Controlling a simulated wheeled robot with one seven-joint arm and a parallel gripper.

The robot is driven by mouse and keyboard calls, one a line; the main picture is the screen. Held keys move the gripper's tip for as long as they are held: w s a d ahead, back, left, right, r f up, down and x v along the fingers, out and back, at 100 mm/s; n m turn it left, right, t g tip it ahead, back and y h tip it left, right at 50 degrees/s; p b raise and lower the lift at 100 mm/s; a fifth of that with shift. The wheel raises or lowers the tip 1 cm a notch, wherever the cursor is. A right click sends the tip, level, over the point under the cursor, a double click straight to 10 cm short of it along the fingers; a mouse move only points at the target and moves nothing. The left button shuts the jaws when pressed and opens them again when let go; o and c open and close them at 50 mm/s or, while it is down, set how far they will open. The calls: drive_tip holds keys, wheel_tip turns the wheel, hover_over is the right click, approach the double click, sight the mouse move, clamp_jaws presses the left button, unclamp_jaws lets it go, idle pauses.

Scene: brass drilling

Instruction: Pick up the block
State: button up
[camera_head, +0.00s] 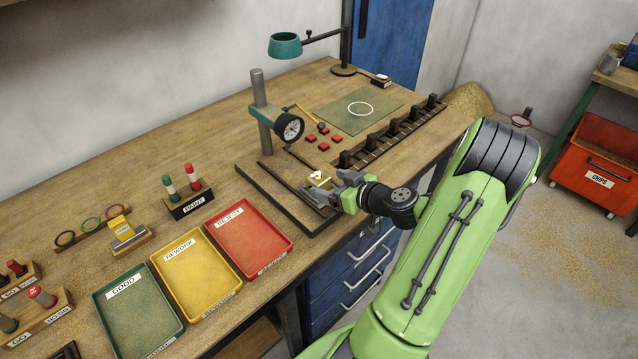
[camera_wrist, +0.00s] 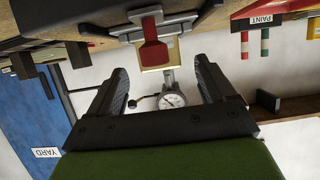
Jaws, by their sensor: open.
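A small brass-coloured block (camera_head: 319,178) sits on the dark base plate of the gauge stand, beside a dark rail. My gripper (camera_head: 333,187) is at the block's near right side, its jaws open. In the wrist view my two fingers (camera_wrist: 163,80) stand apart with nothing held between them. Ahead of them, near the top of that view, a brass-coloured edge (camera_wrist: 174,52) shows around a red, grey-clamped part. That red part covers much of what lies behind it.
The dial gauge (camera_head: 289,127) on its post (camera_head: 260,100) stands close behind the block. Red (camera_head: 249,240), yellow (camera_head: 195,272) and green (camera_head: 139,315) trays lie to the left. A slotted dark rack (camera_head: 395,131) and several red pieces are to the right and behind.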

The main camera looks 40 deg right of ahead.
sight(320, 179)
drive_tip(key=x, duration=0.3)
drive_tip(key=shift+s, duration=0.15)
drive_tip(key=shift+c, duration=0.6)
drive_tip(key=shift+r, duration=0.1)
clamp_jaws()
